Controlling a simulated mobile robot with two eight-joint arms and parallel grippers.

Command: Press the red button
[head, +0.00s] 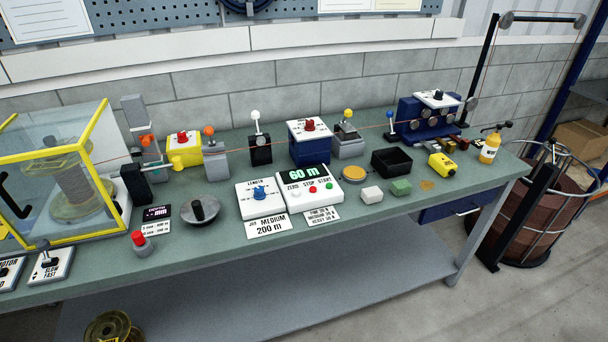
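Several red controls show in the head view. A small red button (313,190) sits under the word STOP on the white counter panel (292,204), between a white button (297,194) and a green button (329,186). The display above reads 60 m. A red-topped grey cylinder (138,239) stands alone near the bench's front left edge. A red mushroom-shaped knob (183,137) tops a yellow box (185,154) at the back. A red knob (310,126) sits on a blue box with a white top (309,150). Neither of my grippers is in view.
The green bench (200,262) is crowded along the back. A yellow-framed clear enclosure (65,165) stands at the left. A black tray (391,163), yellow disc (353,173) and small blocks lie right of the counter. The front strip is mostly clear.

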